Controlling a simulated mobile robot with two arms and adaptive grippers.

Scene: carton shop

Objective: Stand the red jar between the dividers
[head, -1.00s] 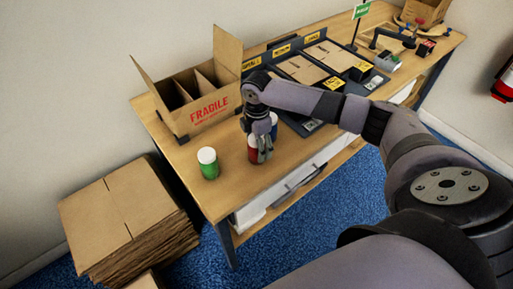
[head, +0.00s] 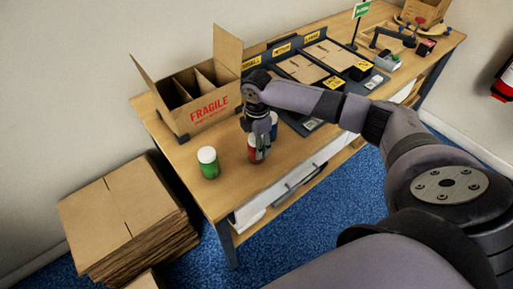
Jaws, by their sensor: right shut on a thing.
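The red jar (head: 252,154) stands on the table near its front edge, with a pale lid, partly hidden by my right gripper. My right gripper (head: 258,150) points down and is shut on the red jar. The open carton (head: 205,118), marked FRAGILE, stands behind and to the left of the jar. Its inside has upright cardboard dividers (head: 206,75) with slots between them. My left gripper is not in view.
A green jar (head: 208,164) with a white lid stands left of the red jar. A blue jar (head: 274,124) is close behind my right gripper. Trays with flat cardboard (head: 303,68) lie to the right. Stacked flat cartons (head: 125,215) sit on the floor.

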